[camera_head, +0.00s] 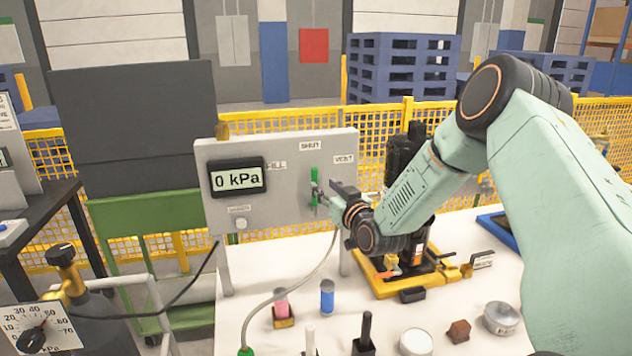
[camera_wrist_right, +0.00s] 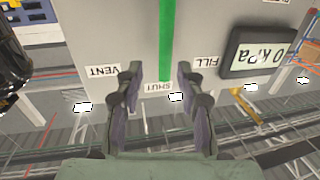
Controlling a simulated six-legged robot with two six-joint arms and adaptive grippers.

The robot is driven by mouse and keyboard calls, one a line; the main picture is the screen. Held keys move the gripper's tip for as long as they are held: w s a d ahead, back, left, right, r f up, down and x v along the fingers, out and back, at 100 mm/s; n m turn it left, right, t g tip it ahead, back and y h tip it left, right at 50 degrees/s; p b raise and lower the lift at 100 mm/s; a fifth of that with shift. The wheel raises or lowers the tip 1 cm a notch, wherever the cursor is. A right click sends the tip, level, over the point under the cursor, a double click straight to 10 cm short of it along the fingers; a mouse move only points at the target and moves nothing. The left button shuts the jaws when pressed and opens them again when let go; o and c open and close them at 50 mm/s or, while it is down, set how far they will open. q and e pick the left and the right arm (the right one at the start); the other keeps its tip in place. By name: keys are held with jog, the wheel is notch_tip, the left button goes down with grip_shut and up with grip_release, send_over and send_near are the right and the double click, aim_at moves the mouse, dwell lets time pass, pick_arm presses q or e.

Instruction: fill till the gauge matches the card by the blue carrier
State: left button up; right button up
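A grey panel (camera_head: 285,155) carries a digital gauge (camera_head: 237,178) reading 0 kPa; the gauge also shows in the right wrist view (camera_wrist_right: 258,52). A green valve lever (camera_head: 314,184) stands upright, pointing at SHUT, with FILL and VENT labels to either side. My right gripper (camera_head: 325,194) is at the lever. In the right wrist view its fingers (camera_wrist_right: 160,84) are apart, with the green lever (camera_wrist_right: 166,35) between them; contact is not clear. A small card (camera_head: 483,261) stands by a yellow carrier, its text unreadable. A blue-edged carrier or tray (camera_head: 497,230) is partly behind my arm.
A dial marked in kPa (camera_head: 40,326) and a black-knobbed regulator (camera_head: 63,256) are at lower left. A hose (camera_head: 290,290) runs down from the panel. Small cylinders, a blue one (camera_head: 327,296) among them, and blocks crowd the white table's front.

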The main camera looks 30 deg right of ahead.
aim_at(317, 182)
jog(key=w, duration=0.5)
jog(key=shift+a+f, duration=0.15)
jog(key=shift+w, duration=0.25)
jog(key=shift+d, duration=0.3)
jog(key=shift+s+r, duration=0.2)
jog(key=shift+w+a, duration=0.2)
jog(key=shift+w, duration=0.05)
jog(key=shift+c, duration=0.4)
jog(key=shift+w+f, duration=0.15)
jog(key=shift+c, duration=1.5)
jog(key=shift+s+d, duration=0.2)
jog(key=shift+d, duration=0.05)
jog(key=c, duration=0.3)
grip_shut()
jog(key=shift+w+a, duration=0.1)
jog(key=shift+a, duration=0.05)
